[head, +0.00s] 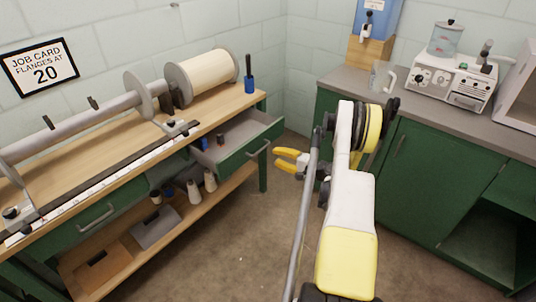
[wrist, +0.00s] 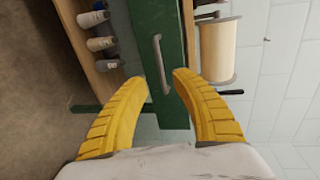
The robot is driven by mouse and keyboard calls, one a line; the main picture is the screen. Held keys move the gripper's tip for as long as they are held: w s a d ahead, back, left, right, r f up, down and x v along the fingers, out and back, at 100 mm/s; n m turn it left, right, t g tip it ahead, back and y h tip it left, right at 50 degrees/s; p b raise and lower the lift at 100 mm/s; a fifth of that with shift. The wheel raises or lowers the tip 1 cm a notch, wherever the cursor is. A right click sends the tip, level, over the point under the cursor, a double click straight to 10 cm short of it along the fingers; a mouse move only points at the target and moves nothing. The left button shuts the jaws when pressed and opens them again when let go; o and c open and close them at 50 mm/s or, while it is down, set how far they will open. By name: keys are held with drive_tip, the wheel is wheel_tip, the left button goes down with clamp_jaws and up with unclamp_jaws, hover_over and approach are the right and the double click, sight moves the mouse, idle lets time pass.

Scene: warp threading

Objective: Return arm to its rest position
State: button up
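My gripper (head: 290,160) has yellow fingers and hangs in free air in front of the open drawer in the head view. In the wrist view my gripper (wrist: 160,105) is open, its two curved fingers apart with nothing between them. The green drawer front with its handle (wrist: 162,62) lies beyond the fingertips, apart from them. My white and yellow arm reaches up from the bottom of the head view and bends at the black joint.
The drawer (head: 240,140) stands pulled out from the wooden bench (head: 130,155). Cones (head: 195,192) stand on the lower shelf. A grey counter (head: 430,97) with green cabinets is at right. The floor (head: 250,225) between is clear.

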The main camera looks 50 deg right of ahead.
drive_tip(key=shift+v, duration=0.9)
drive_tip(key=w+a+r+n+g+y, duration=0.1)
drive_tip(key=w+a+r+n+g, duration=0.2)
drive_tip(key=a+r, duration=0.5)
drive_tip(key=w+a+r+n+g+y, duration=0.1)
drive_tip(key=w+a+r+n, duration=0.1)
drive_tip(key=w+a+r, duration=0.6)
drive_tip(key=s+a+r+n+g, duration=0.2)
drive_tip(key=s+a+r, duration=0.2)
drive_tip(key=a, duration=0.4)
drive_tip(key=s+a+r+n+g, duration=0.1)
drive_tip(key=s+a+r+n, duration=0.2)
drive_tip(key=a, duration=0.6)
drive_tip(key=s+a+r+n+h, duration=0.1)
drive_tip(key=s+a+n, duration=0.2)
drive_tip(key=s+a, duration=0.3)
drive_tip(key=s+a+r+n+g+h, duration=0.1)
drive_tip(key=s+a+n, duration=0.3)
drive_tip(key=s, duration=1)
drive_tip(key=a+r+h, duration=0.1)
drive_tip(key=a, duration=0.2)
drive_tip(key=shift+s, duration=0.15)
